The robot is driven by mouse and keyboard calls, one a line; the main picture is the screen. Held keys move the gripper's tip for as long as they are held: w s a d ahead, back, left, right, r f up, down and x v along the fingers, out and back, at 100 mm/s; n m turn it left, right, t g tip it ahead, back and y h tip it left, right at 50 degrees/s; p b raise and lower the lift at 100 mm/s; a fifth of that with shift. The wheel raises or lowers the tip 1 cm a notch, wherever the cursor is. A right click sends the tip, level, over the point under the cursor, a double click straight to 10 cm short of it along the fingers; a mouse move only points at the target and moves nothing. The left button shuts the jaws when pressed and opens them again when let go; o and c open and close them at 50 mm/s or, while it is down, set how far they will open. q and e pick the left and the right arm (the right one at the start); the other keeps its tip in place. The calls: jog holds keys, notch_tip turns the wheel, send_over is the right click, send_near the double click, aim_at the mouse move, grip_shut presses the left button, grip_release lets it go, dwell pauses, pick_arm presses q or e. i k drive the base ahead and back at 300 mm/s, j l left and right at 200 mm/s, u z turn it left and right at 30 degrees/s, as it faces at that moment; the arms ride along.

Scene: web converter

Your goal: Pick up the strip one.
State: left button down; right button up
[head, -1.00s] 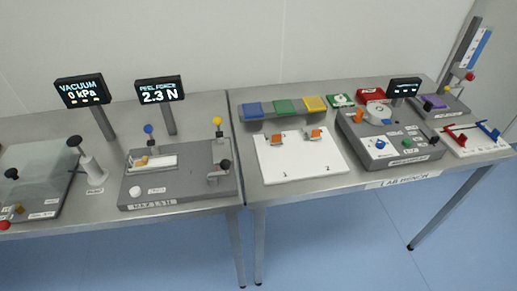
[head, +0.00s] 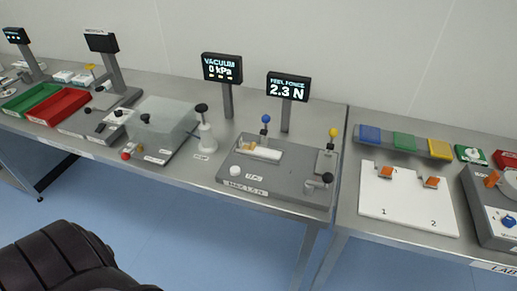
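A white board (head: 408,207) marked 1 and 2 lies on the right-hand bench. A small orange piece with a grey part (head: 385,172) sits on it above the 1, and a similar orange piece (head: 431,182) sits above the 2. I cannot tell whether either is strip one; no strip outline shows clearly on the white board. A white tray (head: 262,153) with a tan piece lies on the grey peel-force device. Neither gripper is in view.
The grey peel-force device (head: 280,190) with blue- and yellow-knobbed posts stands left of the board. Blue, green and yellow blocks (head: 405,140) line up behind it. Red (head: 58,106) and green trays lie far left. A dark ribbed part of mine fills the lower left.

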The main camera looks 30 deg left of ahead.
aim_at(252, 150)
jog(key=k+j+u, duration=0.1)
jog(key=u, duration=0.35)
jog(key=j+u, duration=0.15)
jog(key=u, duration=0.35)
jog(key=k, duration=0.05)
